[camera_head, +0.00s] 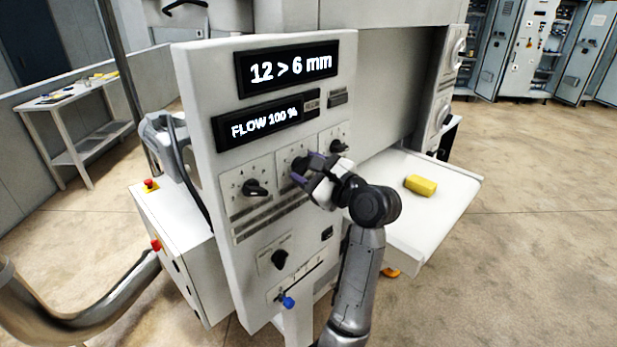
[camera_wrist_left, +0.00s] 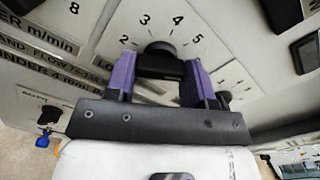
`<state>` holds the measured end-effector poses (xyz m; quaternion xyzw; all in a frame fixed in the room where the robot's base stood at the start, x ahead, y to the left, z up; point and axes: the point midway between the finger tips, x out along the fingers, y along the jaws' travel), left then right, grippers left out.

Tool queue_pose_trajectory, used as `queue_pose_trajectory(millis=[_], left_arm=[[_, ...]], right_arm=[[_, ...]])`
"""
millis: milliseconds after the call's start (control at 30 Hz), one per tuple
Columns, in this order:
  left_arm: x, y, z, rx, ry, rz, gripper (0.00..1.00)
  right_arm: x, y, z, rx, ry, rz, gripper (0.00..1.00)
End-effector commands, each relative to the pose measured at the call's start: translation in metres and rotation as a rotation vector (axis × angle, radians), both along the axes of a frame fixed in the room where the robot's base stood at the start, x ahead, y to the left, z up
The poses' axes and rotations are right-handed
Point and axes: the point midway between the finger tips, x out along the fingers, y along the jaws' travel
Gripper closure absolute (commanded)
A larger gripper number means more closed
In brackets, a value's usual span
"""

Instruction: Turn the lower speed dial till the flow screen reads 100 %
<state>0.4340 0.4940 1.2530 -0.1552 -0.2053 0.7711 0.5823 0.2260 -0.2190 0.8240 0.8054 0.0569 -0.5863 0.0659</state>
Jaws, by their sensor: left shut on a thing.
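The flow screen (camera_head: 262,123) on the upright white panel reads "FLOW 100 %" in the head view. My left gripper (camera_head: 305,168) is at the middle dial (camera_head: 299,163) of the upper row, its purple fingers around the black knob. In the left wrist view the same black knob (camera_wrist_left: 160,64) sits between the two purple fingers of my left gripper (camera_wrist_left: 160,78), which is shut on it. Numbers 2 to 5 show around this dial. The fingers hide part of the knob and its scale. My right gripper is not in view.
A thickness screen (camera_head: 287,67) above reads "12 > 6 mm". Other dials, the left one (camera_head: 255,188) and the right one (camera_head: 336,144), flank the held dial. A yellow block (camera_head: 420,186) lies on the white table.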

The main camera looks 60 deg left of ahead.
Motion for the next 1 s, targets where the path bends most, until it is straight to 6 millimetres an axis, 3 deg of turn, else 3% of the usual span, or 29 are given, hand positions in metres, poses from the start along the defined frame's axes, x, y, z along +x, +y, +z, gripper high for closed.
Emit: queue_pose_trajectory(millis=[367,400,633,1000], left_arm=[[-0.0006,-0.0003,0.0018,0.003,-0.005,0.001,0.75],[-0.0006,-0.0003,0.0018,0.003,-0.005,0.001,0.49],[-0.0003,-0.0001,0.0011,0.002,-0.004,0.0,0.27],[0.0022,-0.0066,0.0002,0.001,-0.003,-0.001,0.26]], right_arm=[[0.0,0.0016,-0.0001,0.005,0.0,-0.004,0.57],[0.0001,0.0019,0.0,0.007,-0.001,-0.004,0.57],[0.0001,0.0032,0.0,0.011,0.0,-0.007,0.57],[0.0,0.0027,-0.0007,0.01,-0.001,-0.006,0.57]])
